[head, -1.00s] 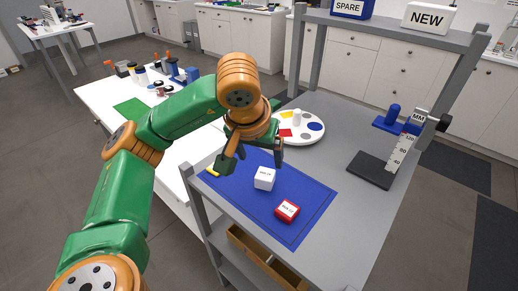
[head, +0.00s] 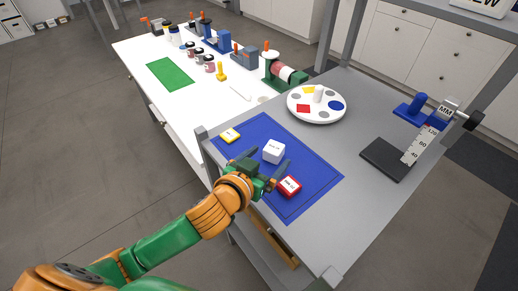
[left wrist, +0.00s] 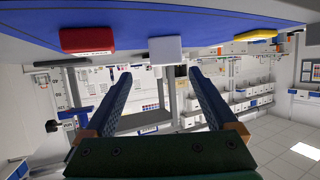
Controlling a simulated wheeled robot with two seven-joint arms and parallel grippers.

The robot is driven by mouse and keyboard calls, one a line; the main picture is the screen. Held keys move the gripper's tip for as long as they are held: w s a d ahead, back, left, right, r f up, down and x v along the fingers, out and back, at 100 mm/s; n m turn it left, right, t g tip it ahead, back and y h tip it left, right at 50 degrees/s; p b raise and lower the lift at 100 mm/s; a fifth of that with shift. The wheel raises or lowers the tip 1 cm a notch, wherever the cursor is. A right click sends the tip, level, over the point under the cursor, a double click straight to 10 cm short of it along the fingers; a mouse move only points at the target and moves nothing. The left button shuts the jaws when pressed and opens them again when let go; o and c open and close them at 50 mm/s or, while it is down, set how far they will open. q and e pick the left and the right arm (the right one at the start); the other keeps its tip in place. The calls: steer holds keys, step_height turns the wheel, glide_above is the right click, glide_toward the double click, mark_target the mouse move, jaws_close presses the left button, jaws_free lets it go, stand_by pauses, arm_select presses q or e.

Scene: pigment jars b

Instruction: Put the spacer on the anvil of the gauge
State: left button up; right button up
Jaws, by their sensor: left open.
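The gauge is at the right of the head view, with a flat black plate (head: 392,160) at its foot, a white millimetre scale (head: 415,146) and an MM label. Three small blocks lie on the blue mat (head: 310,184): white (head: 274,151), red (head: 289,186) and yellow (head: 230,135). I cannot tell by name which is the spacer. My left gripper (head: 270,160) is open and empty at the mat's near side, its fingers towards the white block. In the left wrist view the white block (left wrist: 165,50) shows beyond the gap between the fingertips (left wrist: 160,72). My right gripper is not in view.
A round white palette (head: 317,113) stands behind the mat. Grey shelf posts rise at the back and left corner. The grey bench between mat and gauge is clear. A white table (head: 207,92) with jars and tools adjoins.

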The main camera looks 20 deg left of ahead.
mark_target(270, 153)
arm_select(q)
steer(key=shift+w+f, duration=0.3)
steer(key=shift+w, duration=0.1)
steer(key=x, duration=0.5)
steer(key=shift+w+a+f+p, duration=0.35)
steer(key=shift+p, duration=0.05)
steer(key=shift+s+r, duration=0.1)
jaws_close()
